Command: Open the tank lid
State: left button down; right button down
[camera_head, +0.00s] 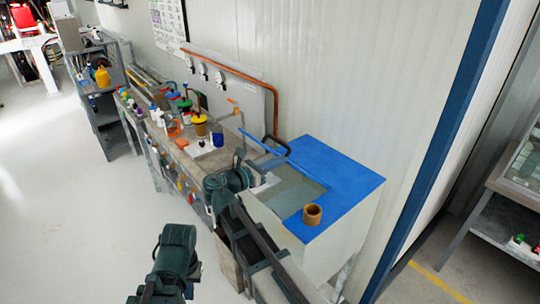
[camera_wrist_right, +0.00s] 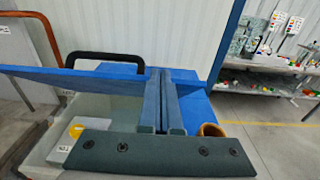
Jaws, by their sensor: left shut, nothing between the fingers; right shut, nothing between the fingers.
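The tank (camera_head: 345,232) is a pale box with a blue top (camera_head: 345,185) at the right end of the bench. Its rectangular opening (camera_head: 293,190) is uncovered and shows a grey-green inside. The blue lid (camera_head: 262,140) stands raised at the opening's far left side, seen nearly edge-on; it also crosses the left of the right wrist view (camera_wrist_right: 70,83). My right gripper (camera_head: 272,162) is shut and empty, over the tank beside the lid. In the right wrist view its fingers (camera_wrist_right: 163,80) are together; I cannot tell whether they touch the lid. Part of my left arm shows at bottom, but its fingers are hidden.
A brown ring (camera_head: 312,214) stands on the tank top's front corner. The bench (camera_head: 175,140) to the left holds bottles and pots. A white wall is behind. The floor (camera_head: 60,220) at left is clear.

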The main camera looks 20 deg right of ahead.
jog(key=d+r+y+p, duration=0.1)
jog(key=p, duration=0.1)
jog(key=w+d+r+p, duration=0.1)
jog(key=d+r+p, duration=0.1)
jog(key=p, duration=0.1)
jog(key=d+r+y+p, duration=0.1)
jog(key=d+p, duration=0.1)
jog(key=p, duration=0.1)
jog(key=shift+w+d+r+g+y, duration=0.15)
jog(key=shift+w+r+g+y, duration=0.15)
jog(key=shift+g, duration=0.1)
jog(key=w+d+r+p, duration=0.1)
jog(key=w+d+p, duration=0.1)
jog(key=d, duration=0.4)
jog(key=w+d+r+p, duration=0.2)
jog(key=d, duration=0.5)
jog(key=shift+w, duration=0.25)
jog(key=shift+a+r, duration=0.1)
jog(key=shift+r, duration=0.05)
